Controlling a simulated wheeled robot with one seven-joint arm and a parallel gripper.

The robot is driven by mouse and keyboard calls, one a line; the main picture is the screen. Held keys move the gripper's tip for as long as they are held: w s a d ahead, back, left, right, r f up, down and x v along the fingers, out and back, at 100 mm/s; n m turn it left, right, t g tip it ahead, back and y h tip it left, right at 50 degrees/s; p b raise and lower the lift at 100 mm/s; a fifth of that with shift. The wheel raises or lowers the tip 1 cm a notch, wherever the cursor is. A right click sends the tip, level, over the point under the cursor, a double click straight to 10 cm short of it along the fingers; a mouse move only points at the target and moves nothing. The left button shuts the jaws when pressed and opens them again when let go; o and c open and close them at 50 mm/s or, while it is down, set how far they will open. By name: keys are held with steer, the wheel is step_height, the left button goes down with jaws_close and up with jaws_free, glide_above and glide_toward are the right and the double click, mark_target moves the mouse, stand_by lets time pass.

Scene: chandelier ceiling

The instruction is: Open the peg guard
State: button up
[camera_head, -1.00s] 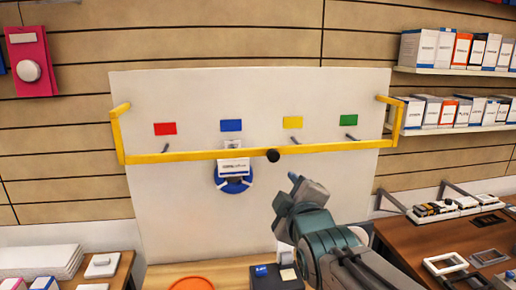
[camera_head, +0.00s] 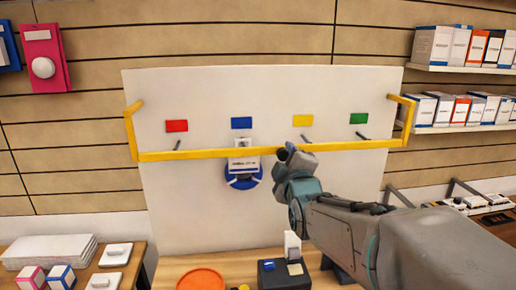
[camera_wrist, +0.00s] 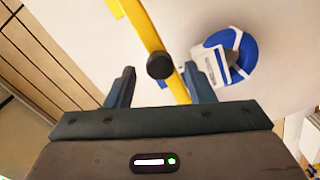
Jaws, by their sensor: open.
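The peg guard is a yellow bar (camera_head: 200,154) with bent side arms, running across the front of a white pegboard (camera_head: 170,220). A round black knob sits on the bar and shows in the wrist view (camera_wrist: 160,65).
A blue ring item with a white tag (camera_head: 243,172) hangs behind the bar, just left of my gripper. Coloured labels mark several pegs. Below is a wooden table with an orange disc (camera_head: 200,280) and a dark box (camera_head: 283,274).

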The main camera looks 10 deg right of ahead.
mark_target(283, 156)
steer(key=shift+w+p, duration=0.65)
steer(key=shift+w, duration=1.75)
jaws_close()
